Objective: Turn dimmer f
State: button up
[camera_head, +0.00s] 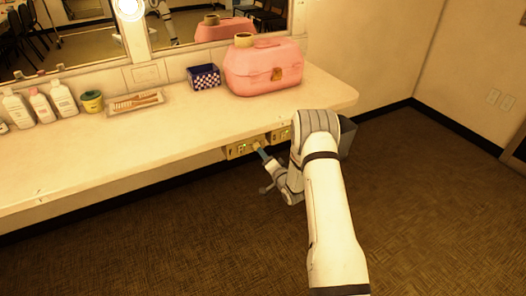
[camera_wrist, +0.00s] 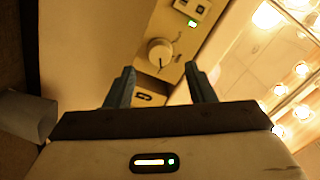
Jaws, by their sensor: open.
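In the wrist view a round white dimmer knob (camera_wrist: 160,52) sits on a beige panel (camera_wrist: 177,40). It lies ahead of and between my fingertips; I cannot tell whether they touch it. Small dark marks are beside the knob, but I cannot read a letter for dimmer f. My gripper (camera_wrist: 159,68) is open, with one blue-grey finger on each side and nothing held. In the head view my gripper (camera_head: 262,154) is at the yellowish control panel (camera_head: 240,149) under the counter's front edge. My arm hides part of the area beside it.
A green-lit switch (camera_wrist: 192,23) is farther up the panel. The counter (camera_head: 170,135) overhangs the panels and carries a pink case (camera_head: 262,75), a checkered box (camera_head: 204,77), a tray (camera_head: 135,102) and several bottles. Open carpet lies in front.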

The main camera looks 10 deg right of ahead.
aim_at(257, 147)
jog(key=shift+x, duration=2.35)
